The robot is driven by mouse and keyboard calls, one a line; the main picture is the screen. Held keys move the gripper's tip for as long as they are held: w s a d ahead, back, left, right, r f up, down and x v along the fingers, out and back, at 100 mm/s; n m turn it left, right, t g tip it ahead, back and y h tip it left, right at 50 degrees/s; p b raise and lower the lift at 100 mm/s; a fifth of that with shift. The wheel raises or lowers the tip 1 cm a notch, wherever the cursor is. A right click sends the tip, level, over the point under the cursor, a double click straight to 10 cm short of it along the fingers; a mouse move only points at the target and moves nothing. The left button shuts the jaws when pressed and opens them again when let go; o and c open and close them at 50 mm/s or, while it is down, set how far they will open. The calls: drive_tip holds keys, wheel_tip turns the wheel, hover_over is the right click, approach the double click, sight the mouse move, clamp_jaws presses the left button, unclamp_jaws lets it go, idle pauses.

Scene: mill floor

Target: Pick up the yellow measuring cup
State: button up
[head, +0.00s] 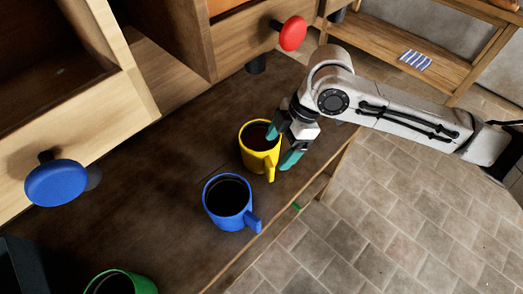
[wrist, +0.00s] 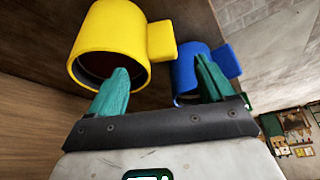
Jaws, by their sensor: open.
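The yellow measuring cup (head: 248,143) stands upright on the dark wooden counter, with its handle pointing towards the counter's front edge. It also shows large in the wrist view (wrist: 105,35), with its handle (wrist: 162,41) to the right. My gripper (head: 279,150) is open and empty at the cup's right side. In the head view, one teal finger overlaps the cup's rim and the other is beside the handle. In the wrist view my gripper (wrist: 162,66) has its left finger in front of the cup's mouth. I cannot tell whether either finger touches the cup.
A blue cup (head: 226,204) stands close to the yellow one, nearer the front. A green cup (head: 140,284) is at the bottom left. Red (head: 292,33) and blue (head: 56,184) knobs stick out above the counter. The tiled floor (head: 410,220) to the right is clear.

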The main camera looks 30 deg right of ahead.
sight(270, 160)
drive_tip(key=x, duration=0.4)
drive_tip(key=shift+w+a+f+p, duration=0.1)
drive_tip(key=shift+f+p, duration=0.05)
drive_tip(key=shift+p, duration=0.15)
clamp_jaws()
idle(0.5)
drive_tip(key=shift+r, duration=0.2)
